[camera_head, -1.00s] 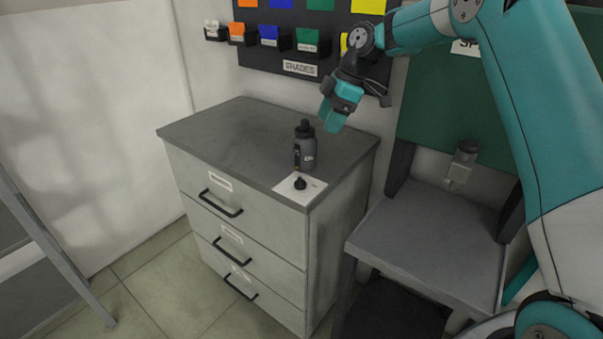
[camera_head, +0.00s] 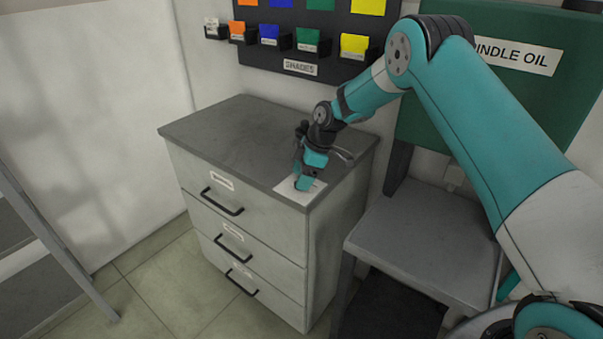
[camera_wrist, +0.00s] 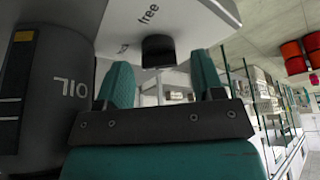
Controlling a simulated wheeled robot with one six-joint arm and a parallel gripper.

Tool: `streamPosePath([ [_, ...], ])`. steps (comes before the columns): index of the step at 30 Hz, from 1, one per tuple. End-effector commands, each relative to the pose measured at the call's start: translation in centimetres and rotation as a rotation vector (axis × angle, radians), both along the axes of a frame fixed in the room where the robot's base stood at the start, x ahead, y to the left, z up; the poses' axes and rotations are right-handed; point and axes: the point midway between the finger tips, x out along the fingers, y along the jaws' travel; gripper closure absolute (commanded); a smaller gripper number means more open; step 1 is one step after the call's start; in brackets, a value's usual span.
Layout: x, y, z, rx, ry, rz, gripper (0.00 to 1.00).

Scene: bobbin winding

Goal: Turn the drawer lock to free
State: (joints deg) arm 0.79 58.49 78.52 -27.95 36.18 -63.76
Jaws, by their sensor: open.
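The drawer lock is a black knob (camera_wrist: 158,50) on a white label plate (camera_head: 287,194) at the front right corner of the grey drawer cabinet (camera_head: 215,140). The plate reads "free" in the wrist view; a second word is partly hidden. My gripper (camera_head: 304,184) is down at the plate and hides the knob in the head view. In the wrist view my gripper (camera_wrist: 162,70) is open, with one teal finger on each side of the knob. Whether the fingers touch it I cannot tell.
A dark grey bottle marked "OIL" (camera_wrist: 65,75) stands close on the left in the wrist view. It is mostly hidden behind my gripper in the head view. A grey stand (camera_head: 415,230) is to the right. Shade bins (camera_head: 308,40) hang on the wall behind.

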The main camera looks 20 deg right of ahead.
Motion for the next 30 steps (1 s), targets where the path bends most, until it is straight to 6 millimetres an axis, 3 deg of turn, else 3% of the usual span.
streamPosePath([
  [9,0.03,0.09,-0.25,0.000,-0.001,0.000,0.38],
  [15,0.03,0.08,-0.23,0.000,-0.001,0.000,0.84],
  [16,0.03,0.08,-0.23,0.001,-0.001,0.000,0.88],
  [30,-0.03,0.08,-0.34,0.001,-0.001,-0.107,0.88],
])
